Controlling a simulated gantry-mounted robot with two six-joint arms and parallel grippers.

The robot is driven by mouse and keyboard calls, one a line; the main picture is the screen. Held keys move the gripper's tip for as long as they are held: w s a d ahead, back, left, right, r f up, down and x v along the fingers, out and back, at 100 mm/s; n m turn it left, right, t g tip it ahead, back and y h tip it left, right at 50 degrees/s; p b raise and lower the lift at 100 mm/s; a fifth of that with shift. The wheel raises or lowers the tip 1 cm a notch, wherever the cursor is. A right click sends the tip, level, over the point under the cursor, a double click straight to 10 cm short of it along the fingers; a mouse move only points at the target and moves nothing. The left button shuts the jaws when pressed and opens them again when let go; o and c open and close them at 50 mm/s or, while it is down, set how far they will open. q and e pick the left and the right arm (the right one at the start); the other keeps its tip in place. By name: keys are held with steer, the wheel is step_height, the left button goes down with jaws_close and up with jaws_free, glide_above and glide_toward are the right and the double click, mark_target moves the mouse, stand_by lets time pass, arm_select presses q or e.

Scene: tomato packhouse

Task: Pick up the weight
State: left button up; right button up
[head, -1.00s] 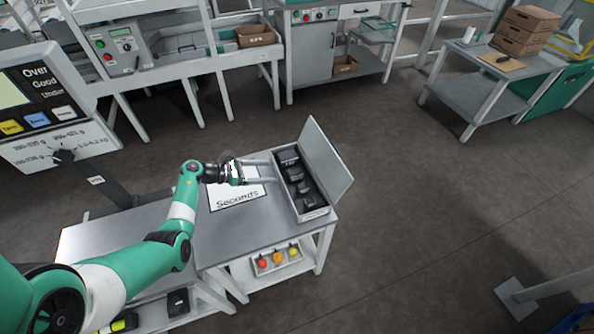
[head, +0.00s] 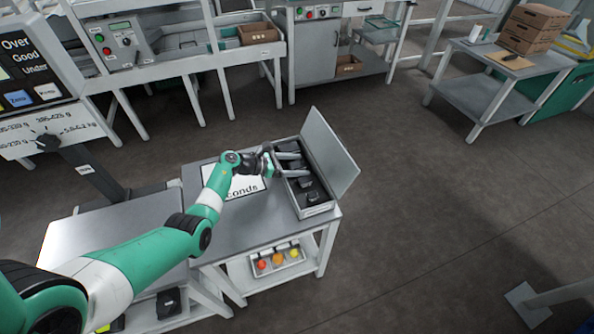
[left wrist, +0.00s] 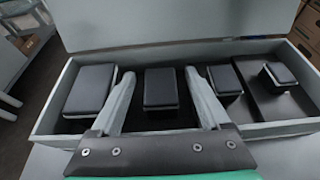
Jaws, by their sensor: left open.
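The weights are dark blocks of different sizes in a long grey case (head: 317,211) with its lid raised. My left gripper (head: 302,164) reaches into the case from the left in the head view, with its fingers open. In the left wrist view the open gripper (left wrist: 160,76) has a mid-sized weight (left wrist: 161,87) in the gap between its fingers; I cannot tell whether they touch it. A larger weight (left wrist: 90,88) sits to the left, and smaller weights (left wrist: 224,80) and (left wrist: 279,73) sit to the right. My right gripper is not in view.
The raised lid (head: 331,155) stands along the case's far side. A white "Seconds" sheet (head: 246,187) lies on the grey table beside the case. A tray with coloured balls (head: 277,259) is on the lower shelf. Open floor lies to the right.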

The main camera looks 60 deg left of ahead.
arm_select(q)
jaws_close()
steer(key=shift+r, duration=0.1)
stand_by(1.2)
